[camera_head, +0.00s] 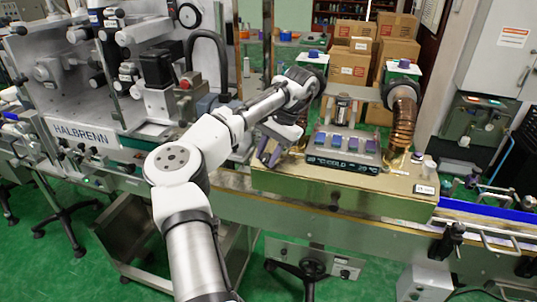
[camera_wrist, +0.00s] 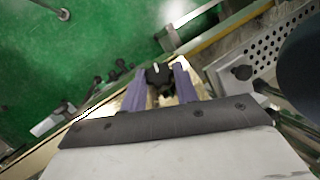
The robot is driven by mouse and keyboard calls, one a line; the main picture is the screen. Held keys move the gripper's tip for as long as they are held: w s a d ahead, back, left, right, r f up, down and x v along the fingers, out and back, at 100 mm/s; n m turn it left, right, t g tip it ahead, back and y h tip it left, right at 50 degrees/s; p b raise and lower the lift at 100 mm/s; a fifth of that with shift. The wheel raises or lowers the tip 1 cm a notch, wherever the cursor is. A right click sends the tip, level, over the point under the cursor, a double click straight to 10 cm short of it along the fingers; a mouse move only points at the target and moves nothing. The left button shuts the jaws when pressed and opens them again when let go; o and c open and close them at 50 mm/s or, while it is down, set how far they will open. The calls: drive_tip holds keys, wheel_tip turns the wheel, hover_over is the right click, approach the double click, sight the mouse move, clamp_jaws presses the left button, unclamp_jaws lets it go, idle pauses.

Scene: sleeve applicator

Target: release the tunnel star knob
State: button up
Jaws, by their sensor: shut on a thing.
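My gripper (camera_wrist: 162,84) shows two purple fingers in the wrist view, one on each side of a black star knob (camera_wrist: 158,73). The fingers are shut on this knob, which has a pale mark on its top. In the head view my gripper (camera_head: 268,158) reaches down at the left end of the brass-coloured tunnel housing (camera_head: 330,205). The knob cannot be made out there, as my gripper and wrist cover that area.
A panel with a lit display (camera_head: 342,166) and several purple-topped buttons stands on the housing, right of my gripper. A copper-coloured coiled hose (camera_head: 403,115) rises farther right. A grey machine marked HALBRENN (camera_head: 85,135) stands left. A perforated plate (camera_wrist: 240,72) lies right in the wrist view.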

drive_tip(key=shift+n+g+h, duration=0.5)
drive_tip(key=shift+n+h, duration=0.2)
drive_tip(key=shift+a, duration=0.1)
drive_tip(key=o, duration=1)
drive_tip(key=shift+w, duration=0.1)
drive_tip(key=shift+c, duration=0.2)
drive_tip(key=shift+r, duration=0.1)
drive_tip(key=v, duration=1.3)
drive_tip(key=shift+r, duration=0.3)
